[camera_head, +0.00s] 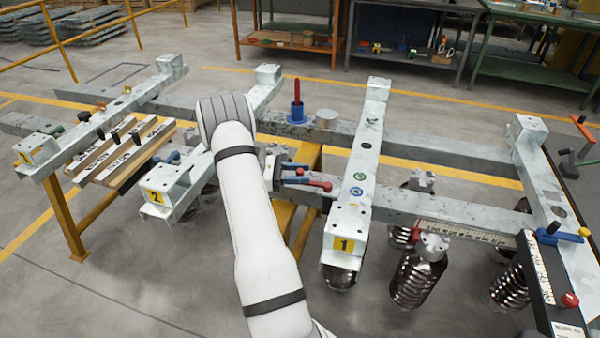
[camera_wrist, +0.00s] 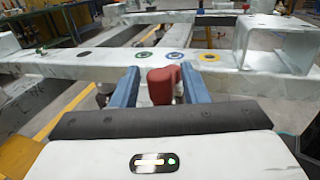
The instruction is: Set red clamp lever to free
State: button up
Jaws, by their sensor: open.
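A red lever (camera_head: 320,184) lies roughly level beside the near rail, left of the crossbeam marked 1 (camera_head: 345,240). In the wrist view its rounded red end (camera_wrist: 161,84) sits between the two blue fingers. My gripper (camera_head: 305,174) is at this lever with its fingers apart, and it also shows open in the wrist view (camera_wrist: 160,72). A narrow gap shows left of the red end; contact on the right cannot be told. The lever's pivot is hidden. A second red lever (camera_head: 297,91) stands upright on a blue base (camera_head: 297,115) on the far rail.
The crossbeam marked 2 (camera_head: 172,192) lies left of my arm. A wooden board with labelled strips (camera_head: 125,155) is farther left. A dark panel with a red knob (camera_head: 570,299) is at the right edge.

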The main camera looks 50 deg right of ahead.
jog(key=v, duration=0.7)
jog(key=shift+w+a+b, duration=0.25)
jog(key=shift+w+b, duration=0.05)
jog(key=shift+w, duration=0.05)
